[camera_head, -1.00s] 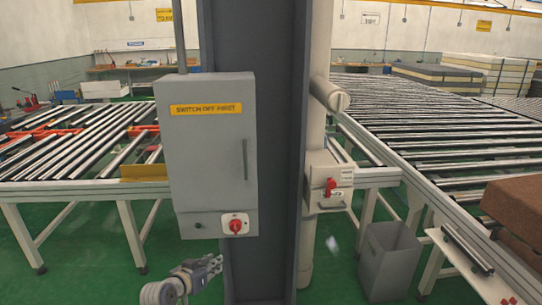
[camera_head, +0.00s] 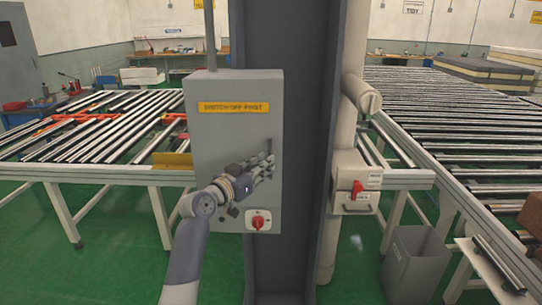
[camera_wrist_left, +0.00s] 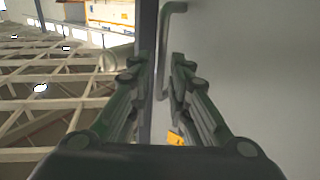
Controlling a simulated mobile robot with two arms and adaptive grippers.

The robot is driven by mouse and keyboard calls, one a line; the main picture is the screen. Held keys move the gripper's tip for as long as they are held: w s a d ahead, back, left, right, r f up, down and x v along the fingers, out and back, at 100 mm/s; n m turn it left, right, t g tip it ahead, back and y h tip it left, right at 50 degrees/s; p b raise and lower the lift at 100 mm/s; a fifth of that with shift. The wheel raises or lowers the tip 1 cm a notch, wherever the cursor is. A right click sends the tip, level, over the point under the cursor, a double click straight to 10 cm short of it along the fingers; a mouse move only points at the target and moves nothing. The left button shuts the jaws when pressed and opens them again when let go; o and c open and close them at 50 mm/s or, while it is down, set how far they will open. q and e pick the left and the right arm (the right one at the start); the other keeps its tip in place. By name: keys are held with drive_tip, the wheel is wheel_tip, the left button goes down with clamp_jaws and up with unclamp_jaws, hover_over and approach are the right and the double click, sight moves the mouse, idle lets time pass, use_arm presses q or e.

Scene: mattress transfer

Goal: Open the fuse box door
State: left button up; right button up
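The grey fuse box (camera_head: 215,140) is mounted on a dark steel column, and its door looks shut. A yellow "SWITCH OFF FIRST" label (camera_head: 233,107) is on the door, and a red rotary switch (camera_head: 258,222) is at the bottom right. My left gripper (camera_head: 266,166) is in front of the right part of the door and hides most of the handle there. In the left wrist view its fingers (camera_wrist_left: 158,75) are apart, and the grey bar handle (camera_wrist_left: 163,50) shows between and beyond the fingertips. I cannot tell whether they touch it. My right gripper is not in view.
The dark column (camera_head: 285,200) stands right of the box. A unit with a red switch (camera_head: 356,188) and a grey bin (camera_head: 413,262) are further right. Roller conveyors (camera_head: 90,135) run on both sides. Green floor is open in front.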

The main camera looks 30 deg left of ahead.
sight(271, 175)
use_arm(q)
drive_tip(key=shift+w+d+p, duration=0.1)
drive_tip(key=shift+w+p, duration=0.4)
drive_tip(key=shift+w, duration=1.45)
clamp_jaws()
